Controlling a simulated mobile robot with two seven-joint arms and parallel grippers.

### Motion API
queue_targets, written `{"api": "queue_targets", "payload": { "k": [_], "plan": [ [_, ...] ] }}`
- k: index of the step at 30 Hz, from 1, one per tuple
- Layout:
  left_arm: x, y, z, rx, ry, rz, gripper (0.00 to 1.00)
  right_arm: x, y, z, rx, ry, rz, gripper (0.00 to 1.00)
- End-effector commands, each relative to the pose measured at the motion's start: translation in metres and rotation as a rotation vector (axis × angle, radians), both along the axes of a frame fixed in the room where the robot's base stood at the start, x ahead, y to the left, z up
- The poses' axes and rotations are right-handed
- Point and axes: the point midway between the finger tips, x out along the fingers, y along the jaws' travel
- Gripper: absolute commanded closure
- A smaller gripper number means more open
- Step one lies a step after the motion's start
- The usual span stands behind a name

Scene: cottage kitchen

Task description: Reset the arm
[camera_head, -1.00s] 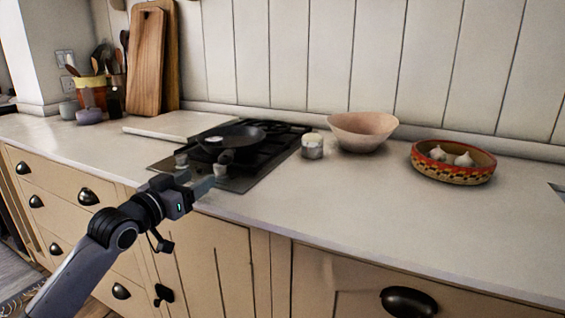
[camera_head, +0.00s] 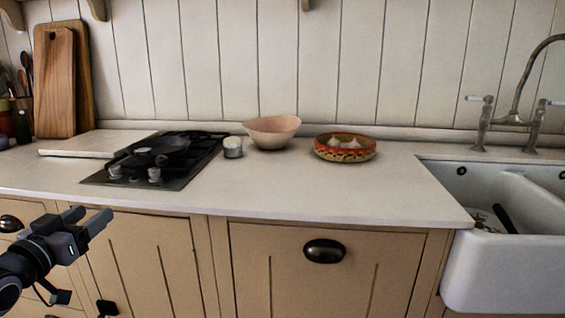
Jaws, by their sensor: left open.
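My left gripper (camera_head: 90,221) is at the lower left, in front of the cabinet fronts and below the counter's front edge. Its two fingers are apart and nothing is between them. Part of my left arm (camera_head: 22,262) shows behind it, cut off by the left edge of the picture. My right gripper is not in view.
The counter (camera_head: 300,192) runs across the view. On it stand a hob (camera_head: 190,165) with a black pan (camera_head: 160,150), a small jar (camera_head: 233,148), a pink bowl (camera_head: 271,132) and a patterned bowl (camera_head: 345,150) with garlic. A white sink (camera_head: 520,262) is at right.

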Motion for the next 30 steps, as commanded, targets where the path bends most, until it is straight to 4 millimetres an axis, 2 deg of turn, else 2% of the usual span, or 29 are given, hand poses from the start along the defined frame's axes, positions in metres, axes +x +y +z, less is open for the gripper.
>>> {"api": "queue_targets", "payload": {
  "k": [1,5,8,12,15,18,24,25,26,30],
  "plan": [
    [-0.005,-0.013,-0.034,0.001,0.05,-0.011,0.41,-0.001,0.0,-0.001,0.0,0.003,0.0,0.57],
    [-0.024,-0.041,-0.103,0.016,0.154,-0.032,0.41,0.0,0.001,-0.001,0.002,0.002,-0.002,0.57],
    [-0.048,-0.068,-0.158,0.027,0.241,-0.052,0.41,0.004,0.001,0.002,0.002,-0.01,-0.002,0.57],
    [-0.1,-0.111,-0.234,0.039,0.371,-0.085,0.41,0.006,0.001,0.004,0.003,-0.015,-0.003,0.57],
    [-0.142,-0.14,-0.277,0.043,0.457,-0.106,0.41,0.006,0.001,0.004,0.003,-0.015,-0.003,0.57],
    [-0.182,-0.165,-0.306,0.048,0.528,-0.122,0.41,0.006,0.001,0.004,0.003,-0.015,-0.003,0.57],
    [-0.253,-0.208,-0.343,0.045,0.646,-0.146,0.41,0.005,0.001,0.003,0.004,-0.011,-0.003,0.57],
    [-0.26,-0.211,-0.341,0.048,0.654,-0.146,0.41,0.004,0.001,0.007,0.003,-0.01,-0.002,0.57],
    [-0.254,-0.207,-0.325,0.055,0.642,-0.144,0.41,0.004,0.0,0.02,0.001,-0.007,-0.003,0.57],
    [-0.255,-0.204,-0.301,0.063,0.641,-0.14,0.41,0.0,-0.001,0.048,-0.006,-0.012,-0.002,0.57]
  ]
}}
